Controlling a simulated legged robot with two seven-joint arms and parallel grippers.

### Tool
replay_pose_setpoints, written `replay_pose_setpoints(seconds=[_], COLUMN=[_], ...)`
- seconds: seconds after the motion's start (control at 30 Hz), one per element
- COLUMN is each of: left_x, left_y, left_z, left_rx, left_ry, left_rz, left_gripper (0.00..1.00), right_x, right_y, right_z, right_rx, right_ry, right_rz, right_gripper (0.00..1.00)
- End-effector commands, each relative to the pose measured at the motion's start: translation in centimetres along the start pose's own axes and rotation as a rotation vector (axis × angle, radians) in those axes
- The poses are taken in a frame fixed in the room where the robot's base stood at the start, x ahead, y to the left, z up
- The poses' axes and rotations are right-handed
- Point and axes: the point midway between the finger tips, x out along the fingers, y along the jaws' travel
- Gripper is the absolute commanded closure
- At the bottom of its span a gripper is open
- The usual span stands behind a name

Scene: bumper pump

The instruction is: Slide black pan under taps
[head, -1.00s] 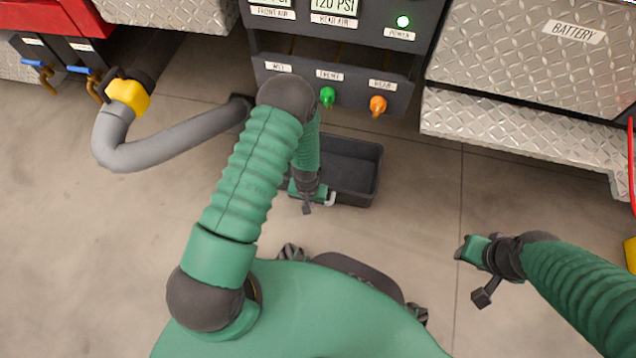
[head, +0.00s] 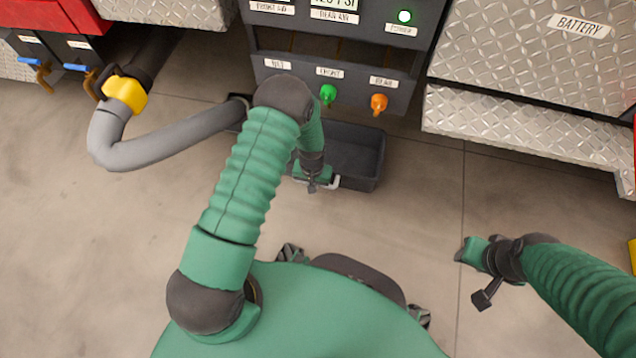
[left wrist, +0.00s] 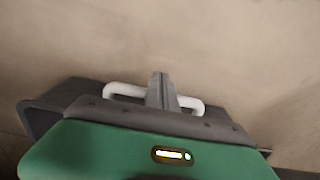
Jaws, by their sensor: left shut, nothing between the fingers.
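The black pan (head: 357,158) lies on the floor below the panel, its left part hidden by my left arm. A white handle (head: 334,184) is on its near side. My left gripper (head: 312,184) is at this near side, low by the handle. In the left wrist view its shut fingers (left wrist: 160,90) cross the white handle (left wrist: 125,91); whether they pass inside its loop I cannot tell. A dark part of the pan (left wrist: 50,108) shows at left there. The green tap (head: 328,95) and orange tap (head: 378,103) hang above the pan's far side. My right gripper (head: 466,250) is over bare floor, away from the pan.
A grey hose (head: 160,145) with a yellow collar (head: 127,92) runs along the floor left of the pan. The dark control panel (head: 330,72) and a diamond-plate step (head: 520,140) bound the far side. The floor (head: 420,220) right of the pan is clear.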

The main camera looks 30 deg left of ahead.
Motion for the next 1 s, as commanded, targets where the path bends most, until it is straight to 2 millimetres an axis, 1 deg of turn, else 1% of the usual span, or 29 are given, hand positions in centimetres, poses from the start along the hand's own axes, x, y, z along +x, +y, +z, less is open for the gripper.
replay_pose_setpoints(seconds=[0.03,0.67,1.0], left_x=[0.1,0.1,-0.2], left_y=[0.0,0.0,0.0], left_z=[-0.4,-4.2,-3.1], left_rx=[0.000,0.000,0.000], left_ry=[0.004,0.004,0.000], left_rz=[0.000,0.000,0.000], left_gripper=[1.00,1.00,1.00], right_x=[0.3,2.0,0.8], right_y=[0.0,0.0,0.0], right_z=[0.1,0.5,0.2], right_rx=[0.000,0.000,0.000], right_ry=[0.000,0.000,0.000], right_rz=[0.000,0.000,0.000], right_gripper=[0.64,0.64,0.64])
